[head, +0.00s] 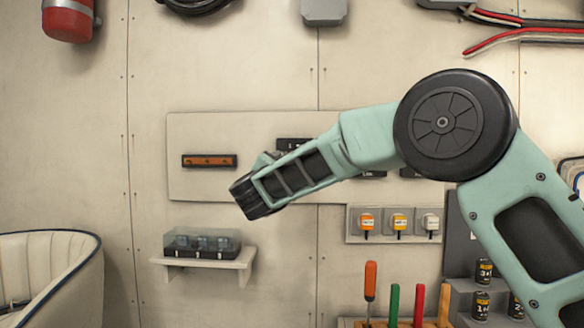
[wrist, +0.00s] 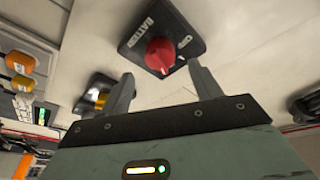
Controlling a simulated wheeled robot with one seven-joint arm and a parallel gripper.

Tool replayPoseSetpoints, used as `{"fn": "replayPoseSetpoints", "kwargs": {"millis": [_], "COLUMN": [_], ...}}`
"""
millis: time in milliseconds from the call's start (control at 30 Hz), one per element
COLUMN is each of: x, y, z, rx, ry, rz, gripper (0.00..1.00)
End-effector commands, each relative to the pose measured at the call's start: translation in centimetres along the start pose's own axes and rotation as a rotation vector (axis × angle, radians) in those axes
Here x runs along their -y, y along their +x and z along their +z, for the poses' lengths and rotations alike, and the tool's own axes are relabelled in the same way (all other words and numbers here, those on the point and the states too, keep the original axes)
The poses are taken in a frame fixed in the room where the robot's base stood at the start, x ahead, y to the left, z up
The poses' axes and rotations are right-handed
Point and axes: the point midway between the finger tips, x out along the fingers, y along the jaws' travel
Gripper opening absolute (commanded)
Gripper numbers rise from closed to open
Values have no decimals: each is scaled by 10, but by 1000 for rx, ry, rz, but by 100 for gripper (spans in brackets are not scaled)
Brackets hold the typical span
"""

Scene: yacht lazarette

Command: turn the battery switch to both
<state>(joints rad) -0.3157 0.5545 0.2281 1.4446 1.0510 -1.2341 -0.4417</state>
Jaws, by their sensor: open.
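The battery switch (wrist: 160,54) shows in the wrist view as a red knob on a black square plate lettered "BATTERY". Its other position marks are too small or blurred to read. My gripper (wrist: 158,78) is open and empty, with its two grey fingers pointing toward the switch, one on either side below the knob in the picture. The fingers look apart from the knob. In the head view my gripper (head: 243,195) is in front of the pale wall panel, and my arm hides the switch.
A second black plate with a yellow knob (wrist: 101,99) is beside the left finger in the wrist view. A shelf (head: 238,262) holds a clear-lidded box (head: 202,242).

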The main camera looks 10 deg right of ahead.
Motion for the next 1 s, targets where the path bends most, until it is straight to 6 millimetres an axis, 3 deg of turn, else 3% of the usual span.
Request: {"fn": "replayPoseSetpoints", "kwargs": {"millis": [33,300,500,700,1000], "x": [-1,-1,0,-1,0], "y": [-15,-78,-113,-128,-129], "z": [3,2,1,1,0], "rx": [3,1,1,0,0], "ry": [1,1,1,0,0], "rz": [-4,-4,-2,0,0], "gripper": [63,63,63,63,63]}}
